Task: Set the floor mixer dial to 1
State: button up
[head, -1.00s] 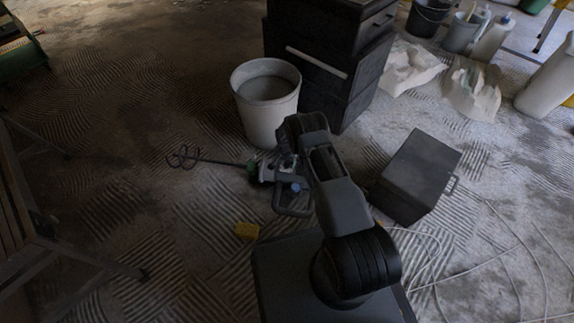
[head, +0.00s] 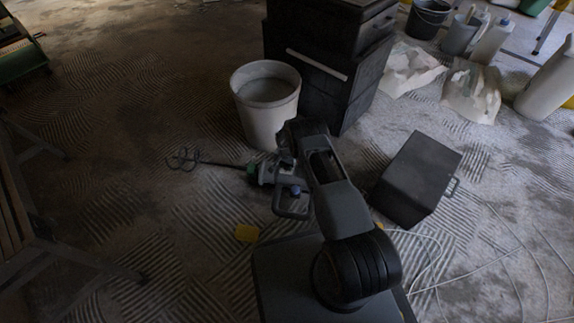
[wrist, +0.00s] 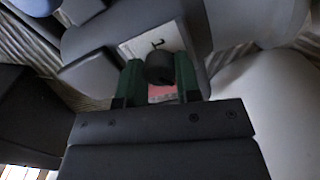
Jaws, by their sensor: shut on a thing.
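The floor mixer (head: 268,174) lies on the floor, its long rod and spiral paddle (head: 183,158) stretching to the left. In the head view my arm covers part of it, and my gripper's fingertips cannot be made out there. In the wrist view my gripper (wrist: 160,80) has its green-padded fingers closed on both sides of the dark round dial (wrist: 159,67). The dial stands in front of a white plate (wrist: 135,47) with a small dark mark above the dial. I cannot read the dial's setting for certain.
A white bucket (head: 262,118) stands just behind the mixer, by a black drawer cabinet (head: 325,75). A black box (head: 415,175) stands to the right, near pale cables (head: 435,262). The floor at left is mostly open.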

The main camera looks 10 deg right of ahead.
jog(key=shift+f+n+b, duration=0.1)
jog(key=shift+n+b, duration=0.7)
jog(key=shift+n, duration=0.3)
jog(key=n+b, duration=0.1)
jog(key=n, duration=0.2)
jog(key=shift+n+b, duration=0.3)
jog(key=shift+b, duration=0.05)
jog(key=n+b, duration=0.1)
jog(key=n, duration=0.2)
jog(key=shift+n, duration=0.3)
jog(key=n, duration=0.4)
jog(key=shift+n, duration=0.3)
jog(key=n, duration=0.5)
jog(key=shift+w+d+r+t, duration=0.1)
jog(key=shift+r+t, duration=0.1)
jog(key=shift+t, duration=0.1)
jog(key=shift+n, duration=2.4)
jog(key=shift+w, duration=0.1)
